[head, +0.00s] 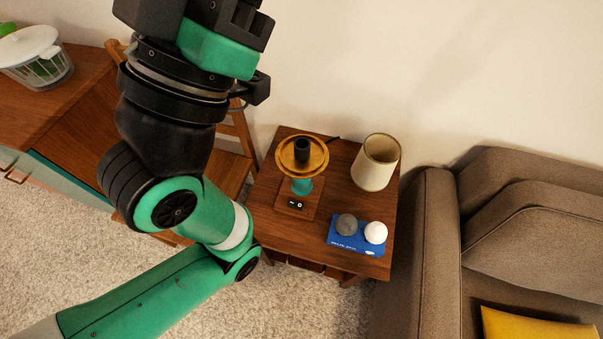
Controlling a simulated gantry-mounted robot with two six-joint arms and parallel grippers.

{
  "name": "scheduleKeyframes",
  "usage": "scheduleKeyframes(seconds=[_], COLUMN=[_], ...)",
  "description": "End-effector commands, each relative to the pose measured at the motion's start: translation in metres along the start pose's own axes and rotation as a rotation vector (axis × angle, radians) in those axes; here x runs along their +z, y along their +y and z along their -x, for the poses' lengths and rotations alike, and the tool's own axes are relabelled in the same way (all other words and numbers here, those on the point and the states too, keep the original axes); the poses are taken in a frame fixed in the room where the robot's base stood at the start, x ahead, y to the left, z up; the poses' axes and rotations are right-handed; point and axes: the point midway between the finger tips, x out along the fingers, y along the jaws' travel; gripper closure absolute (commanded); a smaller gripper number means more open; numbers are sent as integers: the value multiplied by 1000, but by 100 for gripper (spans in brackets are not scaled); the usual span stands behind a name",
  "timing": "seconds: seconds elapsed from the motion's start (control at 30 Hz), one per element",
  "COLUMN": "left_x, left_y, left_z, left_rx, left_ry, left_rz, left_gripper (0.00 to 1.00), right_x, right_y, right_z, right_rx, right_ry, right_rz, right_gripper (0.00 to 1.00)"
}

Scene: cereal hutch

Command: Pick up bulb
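Two round bulbs rest side by side on a blue card or box (342,241) on the small wooden side table: a dark grey bulb (346,224) on the left and a white bulb (375,232) on the right. A lamp base with an amber dish (290,152), a black socket (302,149) and a teal stem stands on a wooden block with a switch (297,205). A cream lampshade (375,162) stands apart at the table's back right. My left arm rises past the table's left side to the top edge; its fingertips do not show. My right gripper is not in view.
The side table (265,215) has bare wood around these things. A brown sofa (440,250) with a yellow cushion (535,328) stands to the right. A chair (240,130), partly behind my arm, and a wooden cabinet with a salad spinner (35,60) are on the left.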

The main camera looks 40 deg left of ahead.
Motion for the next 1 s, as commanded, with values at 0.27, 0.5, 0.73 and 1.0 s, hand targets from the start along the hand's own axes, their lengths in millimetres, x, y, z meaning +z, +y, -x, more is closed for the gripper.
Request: scheduleKeyframes(seconds=[0.27,0.5,0.73,1.0], left_x=[0,0,0,0], left_y=[0,0,0,0], left_z=[0,0,0,0], left_rx=[0,0,0,0], left_ry=[0,0,0,0], left_rz=[0,0,0,22], left_gripper=[59,40,0,0], right_x=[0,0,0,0], right_y=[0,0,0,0], right_z=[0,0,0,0], right_rx=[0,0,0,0], right_ry=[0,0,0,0], right_rz=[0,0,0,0], right_gripper=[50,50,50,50])
